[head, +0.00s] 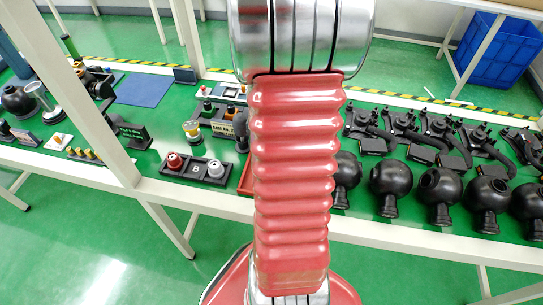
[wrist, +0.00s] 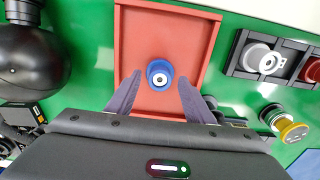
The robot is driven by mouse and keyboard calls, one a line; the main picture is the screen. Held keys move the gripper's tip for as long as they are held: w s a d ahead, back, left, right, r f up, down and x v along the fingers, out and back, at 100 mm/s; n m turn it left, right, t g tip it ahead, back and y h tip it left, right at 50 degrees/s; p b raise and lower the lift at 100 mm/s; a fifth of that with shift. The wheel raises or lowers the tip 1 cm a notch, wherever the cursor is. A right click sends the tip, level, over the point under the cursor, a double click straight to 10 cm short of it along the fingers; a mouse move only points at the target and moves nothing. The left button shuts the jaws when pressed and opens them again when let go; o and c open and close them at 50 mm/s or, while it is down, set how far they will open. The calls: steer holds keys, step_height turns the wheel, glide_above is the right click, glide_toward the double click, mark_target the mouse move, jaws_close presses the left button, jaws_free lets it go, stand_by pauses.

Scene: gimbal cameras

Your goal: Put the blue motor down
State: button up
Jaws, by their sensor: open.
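The blue motor (wrist: 159,74) shows in the wrist view as a round blue body with a pale ring and dark centre. It appears to stand in the red tray (wrist: 136,28). My gripper (wrist: 160,84) is open, with one dark finger on each side of the motor and a visible gap to it. In the head view my red arm hides the motor, my gripper and most of the tray; a small red edge of the tray (head: 245,178) shows left of the arm.
A dark holder (head: 197,170) with a red and a silver part lies left of the tray. A yellow-and-silver part (wrist: 286,126) lies nearby. Black spheres (head: 390,178) stand in a row to the right. A white table frame runs along the front edge.

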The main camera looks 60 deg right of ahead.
step_height(320, 180, up, 11)
stand_by(0.5)
steer(key=shift+a+r, duration=0.1)
steer(key=shift+r, duration=0.05)
stand_by(0.5)
steer(key=w+a+r+n+t, duration=0.1)
steer(key=a+r+n+t, duration=0.1)
steer(key=a, duration=0.8)
steer(key=a+r+n+t, duration=0.1)
steer(key=a+r+n, duration=0.4)
steer(key=a, duration=0.5)
steer(key=w+a+r+n+t, duration=0.1)
steer(key=a+r+n, duration=0.3)
steer(key=a, duration=0.7)
steer(key=shift+w+n+t, duration=0.3)
steer(key=shift+n+t, duration=0.5)
steer(key=shift+n, duration=0.4)
steer(key=shift+r, duration=0.1)
